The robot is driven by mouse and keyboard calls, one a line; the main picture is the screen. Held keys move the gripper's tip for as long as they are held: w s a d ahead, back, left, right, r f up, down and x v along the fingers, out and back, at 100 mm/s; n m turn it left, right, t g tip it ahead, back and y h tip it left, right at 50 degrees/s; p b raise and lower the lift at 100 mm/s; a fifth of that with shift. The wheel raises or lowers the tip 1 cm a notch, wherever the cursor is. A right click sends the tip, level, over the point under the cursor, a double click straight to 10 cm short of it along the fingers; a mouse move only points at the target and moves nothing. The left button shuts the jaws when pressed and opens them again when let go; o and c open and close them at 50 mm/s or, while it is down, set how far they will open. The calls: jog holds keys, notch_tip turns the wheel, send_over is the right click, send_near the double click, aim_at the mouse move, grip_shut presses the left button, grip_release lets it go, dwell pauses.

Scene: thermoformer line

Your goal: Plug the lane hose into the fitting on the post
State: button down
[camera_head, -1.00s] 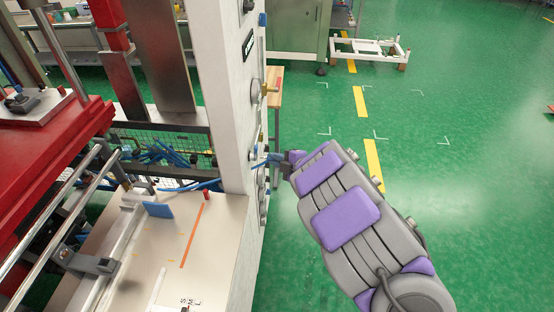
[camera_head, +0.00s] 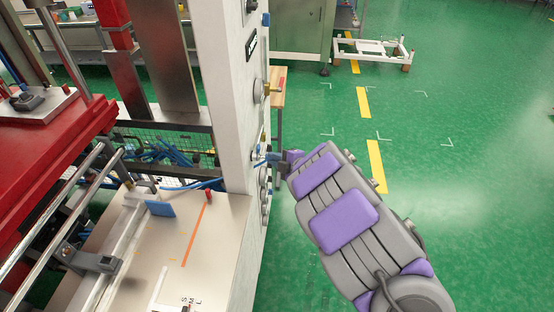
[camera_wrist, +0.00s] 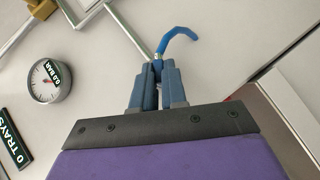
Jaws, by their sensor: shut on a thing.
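My gripper (camera_head: 276,157) reaches from the right to the side face of the white post (camera_head: 235,110). In the wrist view its two blue fingers (camera_wrist: 157,72) are shut on a short blue hose (camera_wrist: 178,33). The hose leaves the fingertips upward and bends to the right, in front of a pale panel. In the head view a small blue piece of hose (camera_head: 261,162) shows between the fingertips and the post. The fitting for the hose cannot be made out clearly, nor whether the hose touches it.
A round gauge (camera_wrist: 47,81) and a black sign (camera_wrist: 15,140) are on the panel at left in the wrist view. A brass part (camera_head: 269,88) juts from the post above my gripper. The red machine frame (camera_head: 50,150) stands left. Green floor at right is open.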

jog(key=shift+a, duration=0.75)
jog(key=c, duration=1.1)
grip_release()
jog(key=p+v, duration=0.2)
jog(key=v, duration=1.5)
jog(key=shift+p, duration=0.35)
jog(key=shift+d, duration=0.15)
